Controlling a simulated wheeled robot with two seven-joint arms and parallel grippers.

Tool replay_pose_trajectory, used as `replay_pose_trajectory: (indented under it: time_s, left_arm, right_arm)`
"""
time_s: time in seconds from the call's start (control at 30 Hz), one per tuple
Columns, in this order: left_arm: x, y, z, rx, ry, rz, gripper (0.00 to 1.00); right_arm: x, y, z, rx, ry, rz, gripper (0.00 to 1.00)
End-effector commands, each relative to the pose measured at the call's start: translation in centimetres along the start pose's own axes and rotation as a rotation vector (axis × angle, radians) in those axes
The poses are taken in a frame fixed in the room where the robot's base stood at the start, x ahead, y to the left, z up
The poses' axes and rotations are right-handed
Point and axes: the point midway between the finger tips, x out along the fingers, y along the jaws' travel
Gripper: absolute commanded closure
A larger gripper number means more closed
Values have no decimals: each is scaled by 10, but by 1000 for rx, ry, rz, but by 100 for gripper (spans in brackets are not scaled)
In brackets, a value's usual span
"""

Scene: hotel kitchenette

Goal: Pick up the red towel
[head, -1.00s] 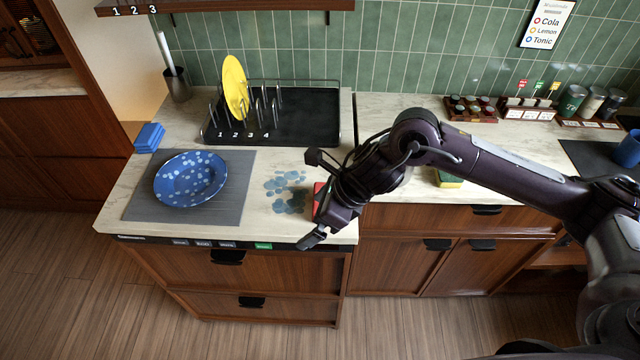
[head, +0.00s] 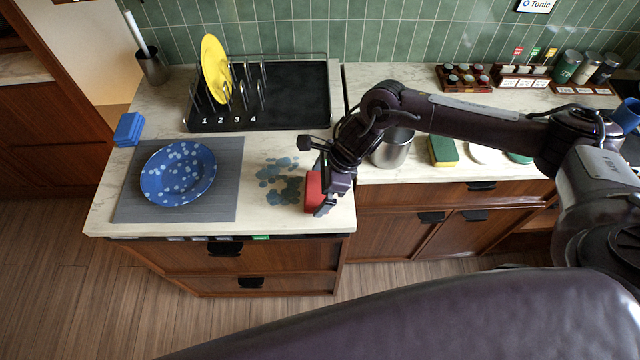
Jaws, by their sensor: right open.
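The red towel (head: 312,192), a small red block-like shape, lies on the counter near its front edge, right of the blue-grey spots. My right gripper (head: 322,205) is open and down at the towel's right side. The gripper and wrist hide part of the towel. I cannot tell whether the fingers touch it or straddle it. My left gripper is out of view.
A blue speckled plate (head: 178,172) lies on a grey mat (head: 226,205). Blue folded cloths (head: 129,129) sit at the left edge. A black rack (head: 295,95) holds a yellow plate (head: 214,68). A metal pot (head: 392,148) and a sponge (head: 443,151) stand right.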

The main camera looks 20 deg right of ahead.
Motion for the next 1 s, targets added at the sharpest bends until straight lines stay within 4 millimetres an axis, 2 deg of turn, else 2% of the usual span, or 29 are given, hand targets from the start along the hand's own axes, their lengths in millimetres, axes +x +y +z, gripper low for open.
replay_pose_trajectory:
  time_s: [0.03, 0.1, 0.2, 0.43, 0.47, 0.77, 0.87, 1.0]
  left_arm:
    - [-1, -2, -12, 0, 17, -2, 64]
    - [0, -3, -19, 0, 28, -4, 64]
    - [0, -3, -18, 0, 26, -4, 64]
    - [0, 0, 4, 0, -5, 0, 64]
    - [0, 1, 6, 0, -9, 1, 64]
    - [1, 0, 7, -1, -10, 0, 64]
    - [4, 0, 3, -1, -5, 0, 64]
    - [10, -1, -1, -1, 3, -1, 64]
  right_arm:
    - [1, 0, 0, 0, 0, 0, 0]
    - [2, 0, 0, 0, 0, -1, 0]
    - [2, 0, 0, 0, -1, -1, 0]
    - [1, 0, 0, 0, -1, -1, 29]
    - [1, 0, 0, 0, -1, -1, 30]
    - [-1, -1, 1, 0, -2, -2, 31]
    - [-6, -1, 4, -1, -3, -3, 31]
    - [-22, -2, 11, -3, -4, -5, 31]
